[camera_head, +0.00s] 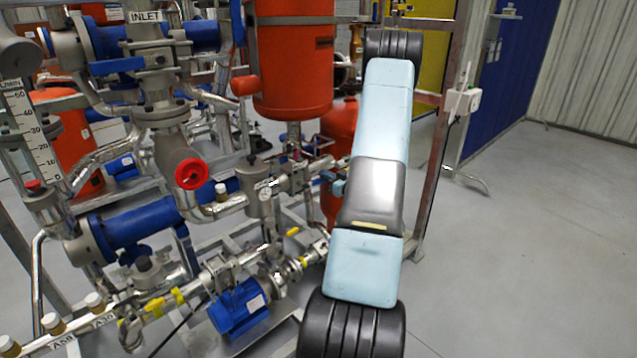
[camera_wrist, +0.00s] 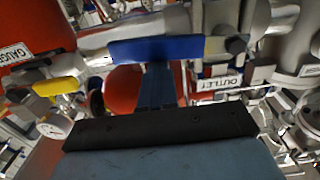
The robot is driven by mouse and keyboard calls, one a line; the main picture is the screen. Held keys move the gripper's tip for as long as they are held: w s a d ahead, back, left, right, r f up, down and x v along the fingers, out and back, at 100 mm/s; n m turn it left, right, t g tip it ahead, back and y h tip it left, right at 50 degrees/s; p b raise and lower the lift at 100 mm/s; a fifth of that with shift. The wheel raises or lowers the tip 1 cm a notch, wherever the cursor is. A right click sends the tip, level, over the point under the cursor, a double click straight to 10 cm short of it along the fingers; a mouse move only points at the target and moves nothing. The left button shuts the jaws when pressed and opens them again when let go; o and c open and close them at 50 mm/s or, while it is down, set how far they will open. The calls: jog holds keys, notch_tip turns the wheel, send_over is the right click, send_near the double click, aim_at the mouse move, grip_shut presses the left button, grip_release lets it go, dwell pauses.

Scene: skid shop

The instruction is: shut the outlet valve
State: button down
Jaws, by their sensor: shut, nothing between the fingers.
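In the wrist view, the outlet valve's blue lever (camera_wrist: 185,47) lies lengthwise along a silver pipe, with a grey hub at its right end. A white OUTLET tag (camera_wrist: 222,84) hangs below that end. My gripper (camera_wrist: 157,70) is shut and empty. Its dark fingers point up at the lever's middle from below, overlapping its lower edge in the picture. I cannot tell whether they touch. In the head view, my pale blue arm hides most of the gripper, and small blue parts show just left of the arm.
A yellow-handled valve (camera_wrist: 58,87) and a GAUGE tag (camera_wrist: 14,54) are left of my gripper. In the head view, an orange tank (camera_head: 290,60), a red handwheel (camera_head: 190,173) and a blue pump motor (camera_head: 238,307) crowd the left. Grey floor (camera_head: 530,230) is clear at right.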

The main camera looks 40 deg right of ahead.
notch_tip(320, 180, down, 3)
jog(key=shift+d+r, duration=0.1)
jog(key=shift+r, duration=0.05)
dwell(0.5)
jog(key=f, duration=0.2)
jog(key=shift+a+f, duration=0.3)
jog(key=shift+a, duration=0.05)
dwell(0.5)
